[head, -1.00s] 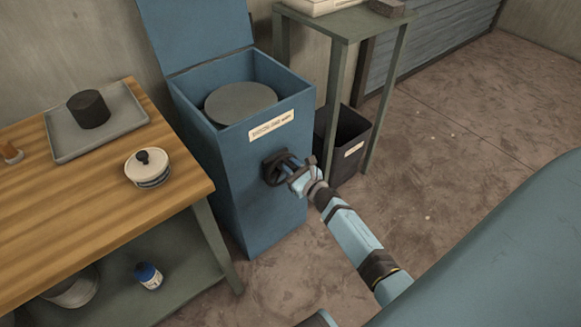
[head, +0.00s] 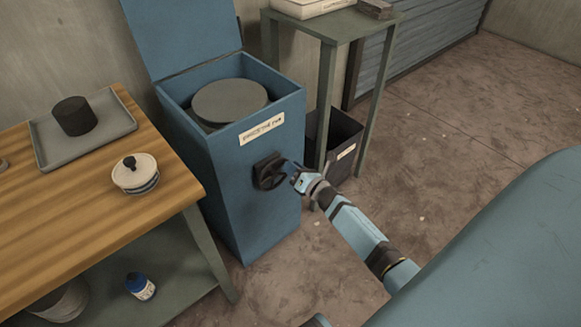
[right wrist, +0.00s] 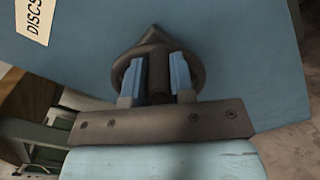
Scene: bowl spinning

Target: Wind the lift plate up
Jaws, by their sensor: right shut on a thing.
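The lift plate (head: 230,100) is a round grey disc inside the open top of a tall blue box (head: 252,215), close below its rim. A dark handwheel (head: 267,171) is on the box's front face, under a white label. My right gripper (head: 290,172) is at the handwheel. In the right wrist view the right gripper (right wrist: 157,82) has its two blue fingers on either side of a dark bar of the handwheel (right wrist: 155,45), shut on it. My left gripper is not in view.
A green side table (head: 330,28) and black bin (head: 345,150) stand right of the box. The floor at right is clear.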

